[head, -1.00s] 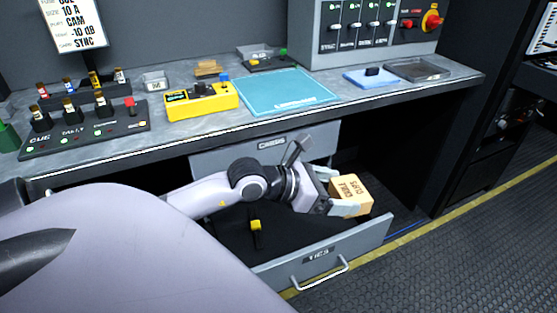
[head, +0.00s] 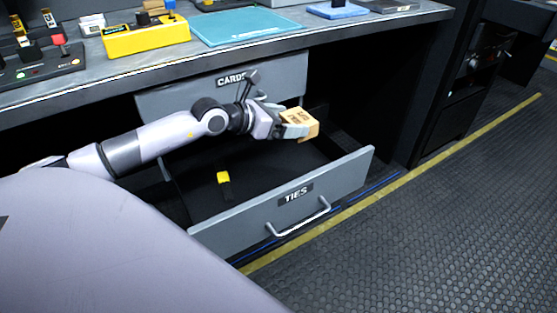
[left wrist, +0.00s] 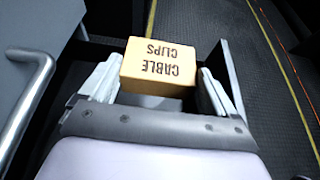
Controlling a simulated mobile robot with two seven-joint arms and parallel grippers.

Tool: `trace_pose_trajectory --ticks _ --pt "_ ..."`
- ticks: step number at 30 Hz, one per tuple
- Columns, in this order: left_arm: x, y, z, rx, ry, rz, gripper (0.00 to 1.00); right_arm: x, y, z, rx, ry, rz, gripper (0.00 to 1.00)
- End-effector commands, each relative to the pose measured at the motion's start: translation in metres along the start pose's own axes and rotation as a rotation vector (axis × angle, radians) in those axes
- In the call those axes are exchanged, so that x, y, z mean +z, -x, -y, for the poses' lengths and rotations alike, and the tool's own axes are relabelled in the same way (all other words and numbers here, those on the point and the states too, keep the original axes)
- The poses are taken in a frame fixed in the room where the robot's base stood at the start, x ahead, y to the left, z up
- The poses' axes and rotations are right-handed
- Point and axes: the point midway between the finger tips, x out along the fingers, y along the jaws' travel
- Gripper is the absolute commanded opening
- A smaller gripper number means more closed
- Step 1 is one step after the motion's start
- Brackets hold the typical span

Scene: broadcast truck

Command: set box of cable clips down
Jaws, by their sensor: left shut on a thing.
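The box of cable clips (head: 301,124) is a small tan carton. My left gripper (head: 284,121) is shut on it and holds it above the open drawer labelled TIES (head: 296,196), towards its right side. In the left wrist view the box (left wrist: 159,66) sits between the two fingers of the left gripper (left wrist: 158,88), its CABLE CLIPS lettering upside down. The drawer's dark inside shows below the arm, with a small yellow and black item (head: 224,182) lying in it. My right gripper is not in view.
The CARDS drawer (head: 180,101) sits above, just behind my arm. The desk top holds a teal mat (head: 243,27), a yellow device (head: 146,36) and a blue pad (head: 338,10). The floor at the right is clear, with a yellow line (head: 440,150).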

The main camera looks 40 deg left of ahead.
Motion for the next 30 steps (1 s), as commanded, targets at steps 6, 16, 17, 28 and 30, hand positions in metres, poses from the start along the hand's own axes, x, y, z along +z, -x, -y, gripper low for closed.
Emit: trace_pose_trajectory --ticks 6,16,17,28,30 --pt "-0.058 -0.024 0.000 0.000 0.000 0.001 0.56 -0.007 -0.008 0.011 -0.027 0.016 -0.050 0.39" --pt "-0.092 -0.038 0.000 0.000 -0.002 0.002 0.56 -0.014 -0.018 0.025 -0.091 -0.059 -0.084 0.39" --pt "-0.097 -0.040 0.000 0.000 -0.002 0.002 0.56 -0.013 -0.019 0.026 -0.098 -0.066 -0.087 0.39" --pt "-0.123 -0.051 0.000 0.000 -0.001 0.004 0.56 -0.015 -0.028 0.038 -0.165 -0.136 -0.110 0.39" --pt "-0.122 -0.051 0.000 0.000 -0.001 0.004 0.56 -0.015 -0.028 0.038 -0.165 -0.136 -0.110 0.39"
